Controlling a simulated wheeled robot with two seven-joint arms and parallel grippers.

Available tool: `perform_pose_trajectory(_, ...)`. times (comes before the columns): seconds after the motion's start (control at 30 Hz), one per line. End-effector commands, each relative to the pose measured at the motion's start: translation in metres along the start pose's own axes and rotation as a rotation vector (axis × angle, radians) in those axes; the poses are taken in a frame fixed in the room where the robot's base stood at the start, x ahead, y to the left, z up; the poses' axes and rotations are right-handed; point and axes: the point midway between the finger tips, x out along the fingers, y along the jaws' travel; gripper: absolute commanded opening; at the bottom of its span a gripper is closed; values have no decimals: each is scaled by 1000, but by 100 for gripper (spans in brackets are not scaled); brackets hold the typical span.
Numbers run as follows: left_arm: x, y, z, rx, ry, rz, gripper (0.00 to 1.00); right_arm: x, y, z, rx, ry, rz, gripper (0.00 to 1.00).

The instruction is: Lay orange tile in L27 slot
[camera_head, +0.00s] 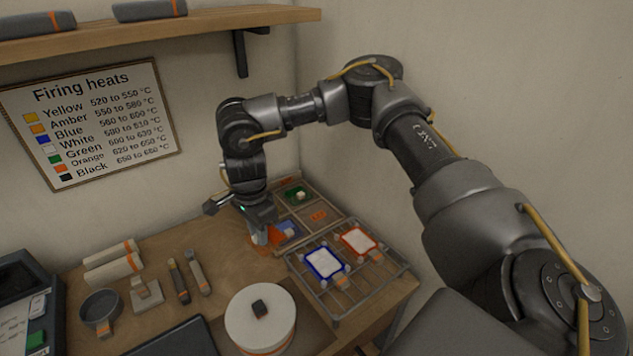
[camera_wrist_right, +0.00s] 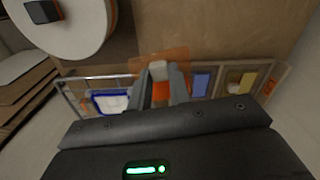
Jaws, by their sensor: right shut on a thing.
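My right gripper (camera_head: 259,236) is low over the bench at the left edge of the compartment tray. In the right wrist view its fingers (camera_wrist_right: 162,72) are shut on the pale knob of a translucent orange tile (camera_wrist_right: 178,54). In the head view the gripper mostly hides this tile, and a bit of orange shows beside the fingers. The wire rack (camera_head: 335,318) stands right of the gripper. It carries a blue-rimmed white tile (camera_head: 323,263) and an orange-rimmed white tile (camera_head: 358,240). I cannot read an L27 label. My left gripper is out of view.
The compartment tray (camera_head: 335,212) behind the rack holds a green tile (camera_head: 291,192), a blue tile (camera_head: 279,230) and an orange patch (camera_head: 319,216). A round white pot (camera_head: 260,325) with a dark knob stands in front. Tools and rolls lie left.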

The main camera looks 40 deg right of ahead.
Motion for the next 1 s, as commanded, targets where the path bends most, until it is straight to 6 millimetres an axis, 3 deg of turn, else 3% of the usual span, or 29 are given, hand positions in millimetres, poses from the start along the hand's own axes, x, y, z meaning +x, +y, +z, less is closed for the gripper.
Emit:
perform_pose_trajectory(0.1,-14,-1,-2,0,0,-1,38,-1,-36,-44,394,1,4,0)
perform_pose_trajectory(0.2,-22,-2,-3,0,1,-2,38,3,-56,-88,735,1,5,0)
perform_pose_trajectory(0.4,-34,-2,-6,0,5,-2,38,17,-67,-176,1322,4,5,0)
perform_pose_trajectory(0.5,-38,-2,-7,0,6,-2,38,22,-63,-207,1521,4,4,0)
perform_pose_trajectory(0.7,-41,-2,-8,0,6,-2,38,29,-56,-238,1721,3,3,0)
perform_pose_trajectory(1.0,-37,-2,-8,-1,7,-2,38,33,-55,-242,1746,2,2,0)
